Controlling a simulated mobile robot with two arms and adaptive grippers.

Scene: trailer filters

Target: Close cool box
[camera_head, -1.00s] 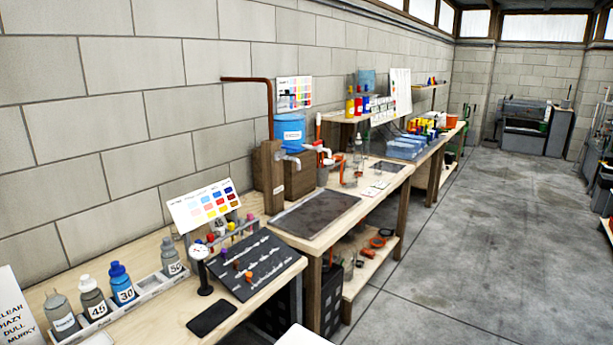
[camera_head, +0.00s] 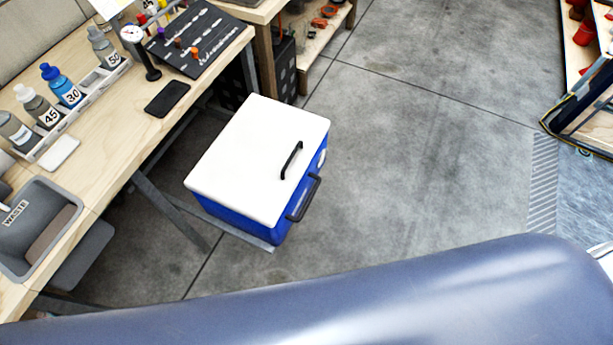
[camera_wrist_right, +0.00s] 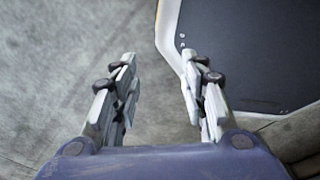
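The cool box (camera_head: 245,223) has a blue body and a white lid (camera_head: 255,155). It stands beside the workbench, in the middle of the head view. The lid lies over the top of the body; from this angle I cannot tell whether it is fully seated. A black handle (camera_head: 291,160) is on the lid and a second black handle (camera_head: 304,198) is on the body's right side. My right gripper (camera_wrist_right: 160,92) shows in the right wrist view with its fingers apart and nothing between them, away from the box. My left gripper is not in view.
The workbench (camera_head: 112,150) runs along the left with bottles (camera_head: 65,85), a black phone-like slab (camera_head: 167,99) and a grey waste bin (camera_head: 40,225). Open concrete floor (camera_head: 420,150) lies right of the box. A shelf unit (camera_head: 590,110) stands at the far right.

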